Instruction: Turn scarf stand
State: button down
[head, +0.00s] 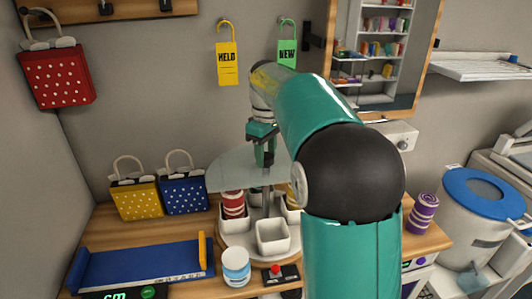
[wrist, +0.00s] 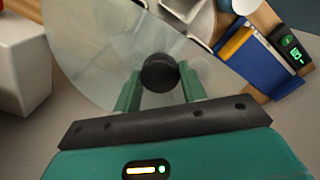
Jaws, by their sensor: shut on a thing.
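The scarf stand is a round carousel with white square bins (head: 272,238) on a pale base, under a translucent, part-circle cover (head: 228,172). A red rolled scarf (head: 233,204) sits in one bin at the left; the far bins are partly hidden by my arm and the cover. My gripper (head: 263,140) is above the cover at the stand's central post. In the wrist view my gripper (wrist: 160,84) has its two green fingers on either side of a round black knob (wrist: 158,72) and is shut on it. The cover (wrist: 95,45) spreads out below the knob.
A blue tray (head: 140,269), a white jar (head: 236,267) and a red-button box (head: 281,274) stand in front. Yellow (head: 136,200) and blue bags (head: 184,194) are at the left. A purple roll (head: 422,214) is at the right. HELD (head: 227,64) and NEW tags (head: 287,53) hang behind.

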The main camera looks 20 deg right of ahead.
jog(key=shift+m, duration=9)
jog(key=c, duration=0.8)
grip_release()
